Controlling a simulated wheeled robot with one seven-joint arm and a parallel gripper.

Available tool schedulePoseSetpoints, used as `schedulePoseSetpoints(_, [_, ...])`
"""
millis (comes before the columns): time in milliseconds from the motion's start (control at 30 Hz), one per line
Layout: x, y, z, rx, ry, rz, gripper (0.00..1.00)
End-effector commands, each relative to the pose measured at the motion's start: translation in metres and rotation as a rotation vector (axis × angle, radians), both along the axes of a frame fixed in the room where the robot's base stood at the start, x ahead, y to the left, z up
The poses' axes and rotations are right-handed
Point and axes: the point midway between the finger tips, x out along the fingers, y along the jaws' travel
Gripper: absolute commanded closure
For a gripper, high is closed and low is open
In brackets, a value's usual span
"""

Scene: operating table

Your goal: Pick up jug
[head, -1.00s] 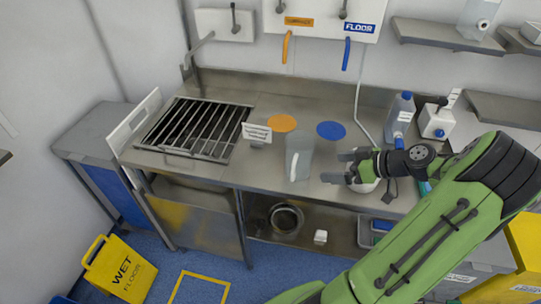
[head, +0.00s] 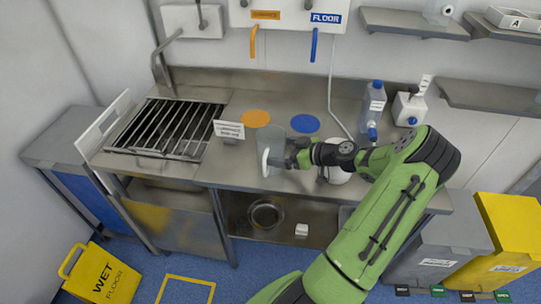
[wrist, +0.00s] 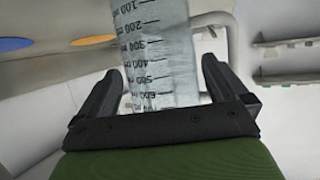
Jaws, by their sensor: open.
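The jug (head: 270,148) is a clear, tall measuring jug standing on the steel counter (head: 200,172), with a white handle on its left side in the head view. In the wrist view the jug (wrist: 155,50) shows black volume marks and stands between the two dark fingers. My gripper (head: 286,158) comes in from the right, level, at the jug's right side. In the wrist view my gripper (wrist: 162,95) is open, with a gap between each finger and the jug. The front finger overlaps the jug's edge in the head view.
A white sign (head: 229,130) stands left of the jug, near an orange disc (head: 256,118) and a blue disc (head: 305,123). A black grate (head: 170,128) covers the sink. A blue-capped bottle (head: 373,105) and a white container (head: 409,108) stand at the back right.

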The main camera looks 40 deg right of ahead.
Motion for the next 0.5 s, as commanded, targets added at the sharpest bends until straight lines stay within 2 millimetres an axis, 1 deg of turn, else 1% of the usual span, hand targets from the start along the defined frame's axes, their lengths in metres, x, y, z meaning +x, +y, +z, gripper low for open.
schedulePoseSetpoints(33, [0.009,0.003,-0.004,0.002,0.000,0.002,0.00])
schedulePoseSetpoints(100, [0.016,0.005,-0.007,0.000,0.000,0.001,0.00])
schedulePoseSetpoints(333, [0.018,0.005,-0.008,-0.001,0.002,-0.002,0.00])
schedulePoseSetpoints(367, [0.018,0.005,-0.008,-0.001,0.002,-0.002,0.03])
schedulePoseSetpoints(500, [0.018,0.005,-0.008,-0.001,0.001,-0.001,0.24])
